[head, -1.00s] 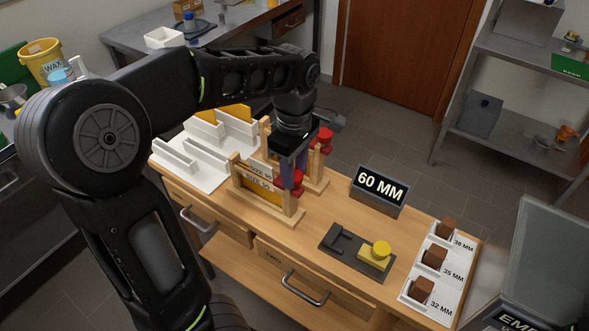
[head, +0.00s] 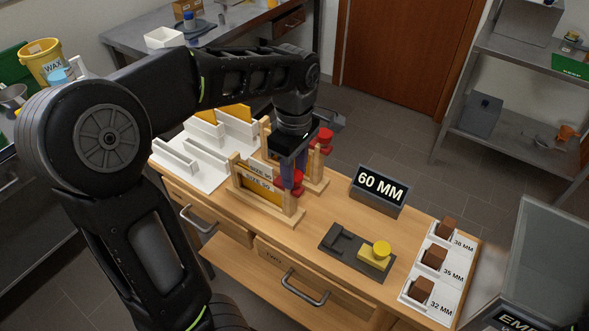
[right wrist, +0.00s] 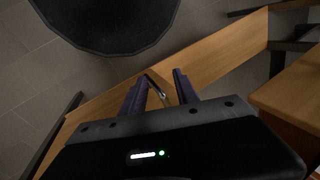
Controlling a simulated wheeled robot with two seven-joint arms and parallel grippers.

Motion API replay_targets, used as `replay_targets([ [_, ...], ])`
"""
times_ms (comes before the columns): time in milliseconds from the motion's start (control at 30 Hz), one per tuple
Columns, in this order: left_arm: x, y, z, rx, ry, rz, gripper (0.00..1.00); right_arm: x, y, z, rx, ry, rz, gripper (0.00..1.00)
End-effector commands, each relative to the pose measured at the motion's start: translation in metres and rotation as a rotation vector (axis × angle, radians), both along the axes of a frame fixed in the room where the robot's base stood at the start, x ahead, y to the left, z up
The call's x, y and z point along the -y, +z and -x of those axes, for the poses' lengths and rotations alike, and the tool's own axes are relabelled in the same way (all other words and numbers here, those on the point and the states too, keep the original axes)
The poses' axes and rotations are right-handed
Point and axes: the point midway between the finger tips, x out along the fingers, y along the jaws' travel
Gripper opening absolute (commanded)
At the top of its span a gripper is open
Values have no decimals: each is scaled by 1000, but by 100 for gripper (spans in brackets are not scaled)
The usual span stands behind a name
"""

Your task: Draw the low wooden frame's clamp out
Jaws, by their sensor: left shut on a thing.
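The nearer wooden frame (head: 282,212) stands on the wooden bench, looks lower than the one behind it and holds a yellow-edged panel with lettering. Its red clamp (head: 298,187) sits at the right upright. My left gripper (head: 292,172) reaches down from above, with its purple fingers shut on this clamp; the exact contact is partly hidden. A second wooden frame (head: 318,184) stands just behind, with another red clamp (head: 325,136). My right gripper (right wrist: 157,90) is open and empty in the right wrist view, with a metal drawer handle (right wrist: 155,83) visible beyond its fingers.
A white rack (head: 178,160) stands left of the frames. Bench top is clear between the near frame and the dark plate.

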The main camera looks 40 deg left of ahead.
Motion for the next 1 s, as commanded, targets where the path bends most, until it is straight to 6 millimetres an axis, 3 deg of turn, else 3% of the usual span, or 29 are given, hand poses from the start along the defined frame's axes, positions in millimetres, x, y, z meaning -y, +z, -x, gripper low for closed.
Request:
replay_targets([
  [267,4,1,-1,1,-2,0,0,0,0,0,0,0,0,36],
  [533,43,1,-1,1,-3,0,0,0,2,0,-1,0,1,36],
  [800,46,1,-1,2,-1,3,0,0,2,0,-1,0,1,36],
  [833,46,1,-1,1,-1,3,36,0,2,0,-1,0,1,36],
  [1000,45,0,-1,1,-1,1,50,0,1,0,-1,0,1,36],
])
